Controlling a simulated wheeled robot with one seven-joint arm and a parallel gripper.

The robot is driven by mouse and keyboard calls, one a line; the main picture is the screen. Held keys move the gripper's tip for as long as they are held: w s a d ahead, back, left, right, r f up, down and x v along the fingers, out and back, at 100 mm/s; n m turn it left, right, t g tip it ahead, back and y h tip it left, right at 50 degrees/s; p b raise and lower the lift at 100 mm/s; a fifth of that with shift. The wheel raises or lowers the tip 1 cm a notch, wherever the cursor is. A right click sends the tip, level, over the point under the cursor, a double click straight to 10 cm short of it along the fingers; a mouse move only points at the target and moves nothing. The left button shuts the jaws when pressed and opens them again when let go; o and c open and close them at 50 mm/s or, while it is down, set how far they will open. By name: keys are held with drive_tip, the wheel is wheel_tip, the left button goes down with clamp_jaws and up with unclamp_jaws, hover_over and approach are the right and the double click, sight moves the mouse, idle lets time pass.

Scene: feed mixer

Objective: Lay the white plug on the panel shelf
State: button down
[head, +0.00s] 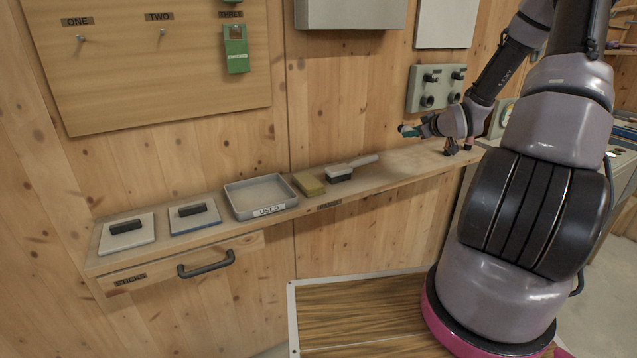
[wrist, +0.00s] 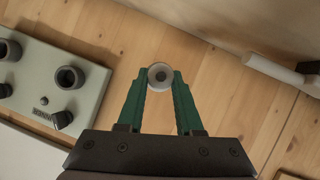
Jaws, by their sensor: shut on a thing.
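My gripper (head: 405,130) is above the right part of the panel shelf (head: 412,160), in front of the wall, in the head view. In the wrist view its green fingers (wrist: 160,80) are closed on a round, whitish-grey piece with a darker centre, the white plug (wrist: 160,71), seen end-on between the fingertips. The plug is apart from the shelf as far as I can tell; in the head view it is too small to make out.
A grey socket box (head: 436,88) is on the wall behind my gripper; it also shows at left in the wrist view (wrist: 48,78). Bare shelf lies right of the brush.

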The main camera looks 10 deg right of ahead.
drive_tip(key=shift+a+f, duration=0.1)
drive_tip(key=shift+a, duration=0.05)
hover_over(406, 168)
wheel_tip(406, 168, down, 5)
drive_tip(key=shift+a+f, duration=0.1)
drive_tip(key=shift+f, duration=2.35)
drive_tip(key=c, duration=0.8)
unclamp_jaws()
drive_tip(key=shift+f, duration=0.1)
drive_tip(key=shift+c, duration=0.2)
